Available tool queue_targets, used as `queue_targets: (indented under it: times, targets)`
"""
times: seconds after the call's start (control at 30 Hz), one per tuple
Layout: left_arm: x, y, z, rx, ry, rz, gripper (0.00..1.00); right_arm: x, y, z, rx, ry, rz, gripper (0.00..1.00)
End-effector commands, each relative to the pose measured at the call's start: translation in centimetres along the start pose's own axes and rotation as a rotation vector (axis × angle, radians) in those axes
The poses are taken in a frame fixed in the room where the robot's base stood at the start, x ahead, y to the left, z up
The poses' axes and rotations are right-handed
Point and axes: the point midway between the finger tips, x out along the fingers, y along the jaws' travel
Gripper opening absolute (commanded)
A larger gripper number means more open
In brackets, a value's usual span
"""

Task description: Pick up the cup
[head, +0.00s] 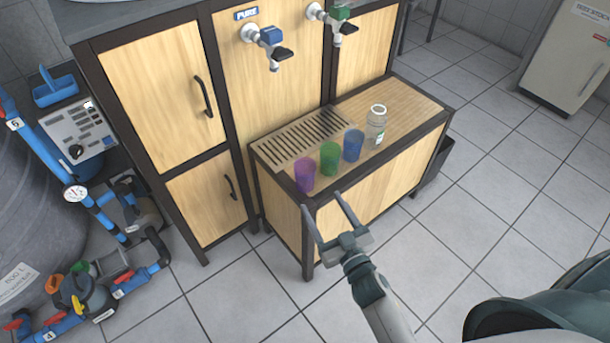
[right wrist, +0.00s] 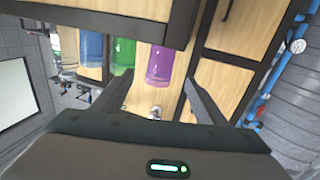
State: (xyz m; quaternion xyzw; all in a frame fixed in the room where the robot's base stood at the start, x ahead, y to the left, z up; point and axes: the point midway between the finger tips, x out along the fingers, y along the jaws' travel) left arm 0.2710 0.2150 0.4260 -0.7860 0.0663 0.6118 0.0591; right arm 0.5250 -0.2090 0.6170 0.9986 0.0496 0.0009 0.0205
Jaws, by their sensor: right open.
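Three see-through cups stand upright in a row on the low wooden bench: a purple cup (head: 305,175), a green cup (head: 329,158) and a blue cup (head: 353,145). My right gripper (head: 321,201) is open and empty, its fingers pointing at the bench's front edge near the purple and green cups. In the right wrist view, which is upside down, the purple cup (right wrist: 160,66) shows between and beyond the fingertips (right wrist: 157,79). The green cup (right wrist: 123,54) and blue cup (right wrist: 91,47) are left of it. No finger visibly touches a cup. My left gripper is not in view.
A slotted drain grate (head: 305,136) lies behind the cups, under a blue-handled tap (head: 270,40) and a green-handled tap (head: 335,18). The bench's dark front edge (head: 380,163) lies close to the cups.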

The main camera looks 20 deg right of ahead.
Motion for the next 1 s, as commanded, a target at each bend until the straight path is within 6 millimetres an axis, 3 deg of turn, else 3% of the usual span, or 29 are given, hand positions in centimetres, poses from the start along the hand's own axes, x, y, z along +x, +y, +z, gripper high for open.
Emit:
queue_targets:
  times: [0.1, 0.33, 1.0]
  targets:
    - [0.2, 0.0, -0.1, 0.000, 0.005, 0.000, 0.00, 2.4, 0.0, -0.1, -0.001, 0.003, 0.000, 0.66]
    - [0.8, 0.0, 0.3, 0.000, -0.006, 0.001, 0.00, 5.7, 0.0, -0.1, 0.000, 0.001, 0.000, 0.66]
    - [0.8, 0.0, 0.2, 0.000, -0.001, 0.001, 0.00, 7.7, -0.1, 0.0, 0.000, 0.000, 0.000, 0.66]
